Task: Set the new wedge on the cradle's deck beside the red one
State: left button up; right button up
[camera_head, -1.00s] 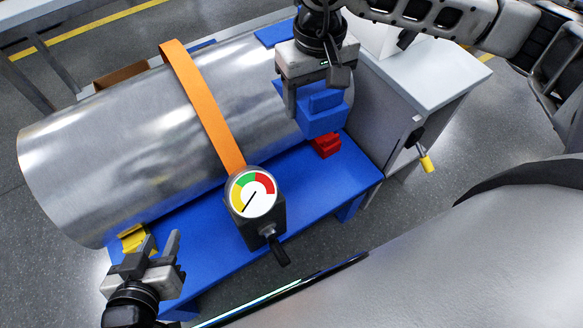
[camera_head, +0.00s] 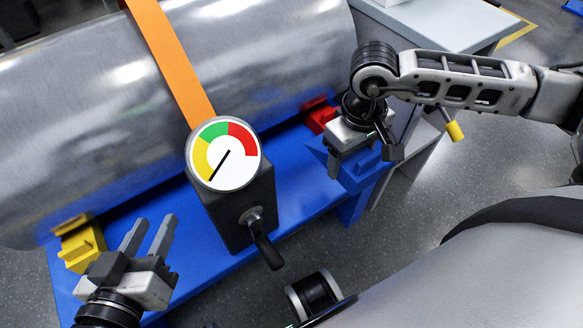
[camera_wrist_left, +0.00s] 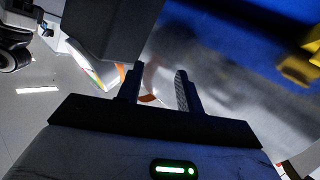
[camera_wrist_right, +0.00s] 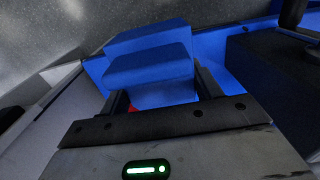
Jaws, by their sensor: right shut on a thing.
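The blue cradle deck (camera_head: 300,165) runs under a big silver cylinder (camera_head: 90,100). The red wedge (camera_head: 320,117) sits on the deck at the cylinder's right end. My right gripper (camera_head: 362,160) is shut on a blue stepped wedge (camera_wrist_right: 150,60), close to the deck's right end and in front of the red wedge. Whether the blue wedge touches the deck cannot be told. In the right wrist view a bit of red shows behind it. A yellow wedge (camera_head: 82,247) sits at the deck's left. My left gripper (camera_head: 148,237) is open and empty beside it.
A dial gauge box (camera_head: 235,205) with a front handle stands at the deck's middle. An orange strap (camera_head: 170,60) wraps the cylinder. A grey-white cabinet (camera_head: 430,25) with a yellow-tipped handle (camera_head: 454,130) stands behind right. Open floor lies in front.

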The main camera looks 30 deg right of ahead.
aim_at(312, 141)
jog(key=w+a+f+b, duration=0.1)
jog(key=w, duration=0.2)
jog(key=w+a+f, duration=0.1)
jog(key=w+f, duration=0.1)
jog(key=w+a+f+b, duration=0.1)
jog(key=w, duration=0.2)
jog(key=shift+w+a+f+b, duration=0.1)
jog(key=shift+w+f+b, duration=0.1)
jog(key=shift+w+b, duration=0.15)
jog(key=w+f, duration=0.1)
jog(key=f, duration=0.1)
jog(key=w+a+f+b, duration=0.1)
jog(key=w, duration=0.1)
jog(key=w+f+b, duration=0.1)
jog(key=f, duration=0.1)
jog(key=shift+w+a+f, duration=0.15)
jog(key=shift+f, duration=0.15)
notch_tip(312, 141, down, 2)
jog(key=shift+f+b, duration=0.25)
jog(key=shift+b, duration=0.35)
jog(key=shift+f, duration=0.3)
pick_arm(q)
jog(key=shift+w+d+r+n+t+h, duration=0.15)
jog(key=shift+d+r+n+t+h, duration=0.25)
jog(key=shift+r+h, duration=0.2)
jog(key=shift+w+d+r+n+t+h, duration=0.1)
jog(key=shift+d+r+n+t+h, duration=0.15)
jog(key=shift+r+n+t+h, duration=0.3)
pick_arm(e)
jog(key=shift+r, duration=0.1)
